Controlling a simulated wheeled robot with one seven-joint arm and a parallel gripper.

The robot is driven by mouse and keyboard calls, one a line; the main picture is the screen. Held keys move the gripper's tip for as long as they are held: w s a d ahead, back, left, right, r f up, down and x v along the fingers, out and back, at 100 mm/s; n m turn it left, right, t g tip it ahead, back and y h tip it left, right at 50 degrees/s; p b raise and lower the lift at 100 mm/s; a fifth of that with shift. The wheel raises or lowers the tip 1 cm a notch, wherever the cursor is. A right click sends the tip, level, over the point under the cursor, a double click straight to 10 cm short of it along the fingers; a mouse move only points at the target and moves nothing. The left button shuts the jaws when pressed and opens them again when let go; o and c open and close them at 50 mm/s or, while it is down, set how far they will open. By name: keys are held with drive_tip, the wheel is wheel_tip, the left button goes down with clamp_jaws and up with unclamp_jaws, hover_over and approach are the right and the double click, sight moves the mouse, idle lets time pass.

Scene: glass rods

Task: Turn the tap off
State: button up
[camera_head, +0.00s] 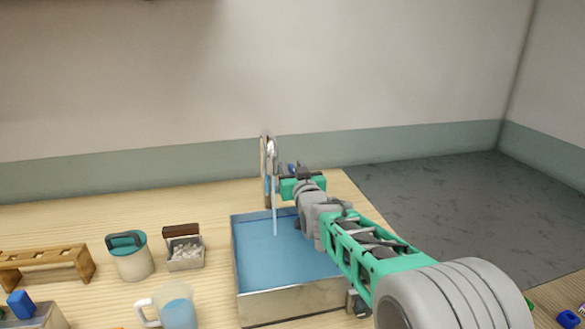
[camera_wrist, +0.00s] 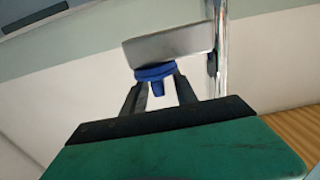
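The tall metal tap (camera_head: 268,160) stands behind the basin, and a thin stream of water (camera_head: 275,221) runs from it. In the wrist view the tap's chrome pipe (camera_wrist: 222,50) stands right of my fingers. A blue knob-like part (camera_wrist: 155,73) sits below a grey block (camera_wrist: 170,44), at my fingertips. My gripper (camera_wrist: 160,85) has its two dark fingers apart, one on each side of the blue part's lower stub. I cannot tell whether the fingertips press on it. In the head view my gripper (camera_head: 295,172) is just right of the tap.
The basin (camera_head: 290,306) of blue water lies under the tap and my arm. To its left on the wooden counter are a box of white pieces (camera_head: 184,262), a teal-lidded canister (camera_head: 133,262), a jug (camera_head: 172,306) and a wooden rack (camera_head: 45,262). A wall stands behind.

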clamp_jaws()
idle(0.3)
idle(0.3)
